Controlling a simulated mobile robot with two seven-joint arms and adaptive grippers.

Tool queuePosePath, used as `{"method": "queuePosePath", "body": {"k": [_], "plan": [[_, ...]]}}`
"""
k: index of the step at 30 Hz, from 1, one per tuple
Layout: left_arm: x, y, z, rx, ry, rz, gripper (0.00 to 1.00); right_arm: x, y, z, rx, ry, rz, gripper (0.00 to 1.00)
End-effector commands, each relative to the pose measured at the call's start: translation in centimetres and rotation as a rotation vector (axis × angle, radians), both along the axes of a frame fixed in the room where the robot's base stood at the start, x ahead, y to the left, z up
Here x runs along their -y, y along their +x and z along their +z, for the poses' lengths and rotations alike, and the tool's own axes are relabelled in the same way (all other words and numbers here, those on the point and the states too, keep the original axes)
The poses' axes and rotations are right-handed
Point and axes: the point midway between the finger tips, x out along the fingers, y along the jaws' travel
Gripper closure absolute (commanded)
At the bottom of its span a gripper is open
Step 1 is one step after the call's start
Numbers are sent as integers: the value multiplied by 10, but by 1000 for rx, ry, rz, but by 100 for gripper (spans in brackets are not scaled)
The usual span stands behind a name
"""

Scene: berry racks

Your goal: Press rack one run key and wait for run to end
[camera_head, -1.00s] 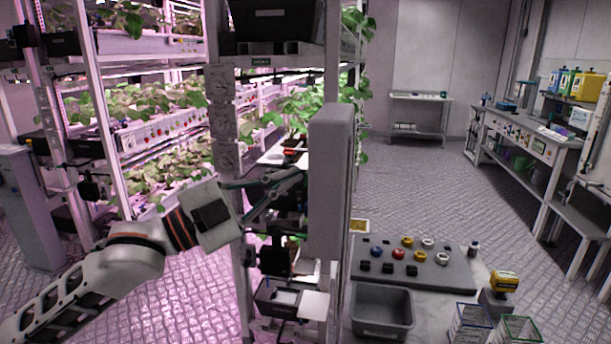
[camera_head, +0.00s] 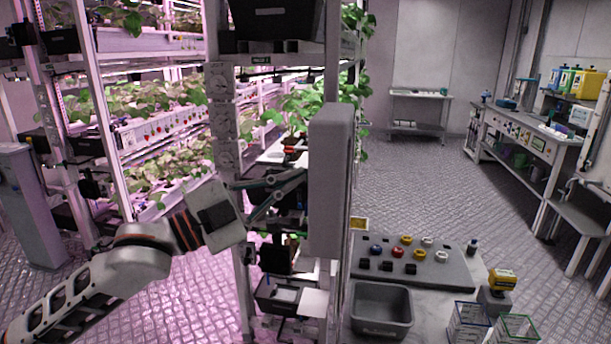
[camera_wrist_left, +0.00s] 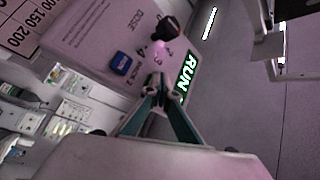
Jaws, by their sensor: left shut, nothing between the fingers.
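My left gripper (camera_head: 303,175) reaches in from the left to the near side of a tall grey box (camera_head: 331,180) by the rack; its fingers look closed. In the left wrist view its teal fingers (camera_wrist_left: 158,80) meet over a pale control panel (camera_wrist_left: 85,35), with nothing between them. On the panel a blue key (camera_wrist_left: 121,63) lies left of the fingertips, apart from them in the picture. A black knob (camera_wrist_left: 165,30) with numbers around it sits above. A RUN sign (camera_wrist_left: 187,78) glows green just right of the fingertips. Whether the fingers touch the panel cannot be told. My right gripper is not in view.
Plant racks (camera_head: 150,140) under pink light fill the left side. A grey tray (camera_head: 381,310) and a board (camera_head: 450,268) with coloured knobs stand low at right. A workbench (camera_head: 530,145) lines the right wall. The floor between is clear.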

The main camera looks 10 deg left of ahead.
Motion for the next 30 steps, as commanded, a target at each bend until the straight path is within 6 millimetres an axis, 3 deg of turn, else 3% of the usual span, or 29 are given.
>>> {"method": "queuePosePath", "body": {"k": [13, 30], "plan": [[0, 0, 0, -1, 0, -2, 100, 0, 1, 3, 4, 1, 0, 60], [-17, 0, 0, 0, -1, -1, 100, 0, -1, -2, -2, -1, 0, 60]]}}
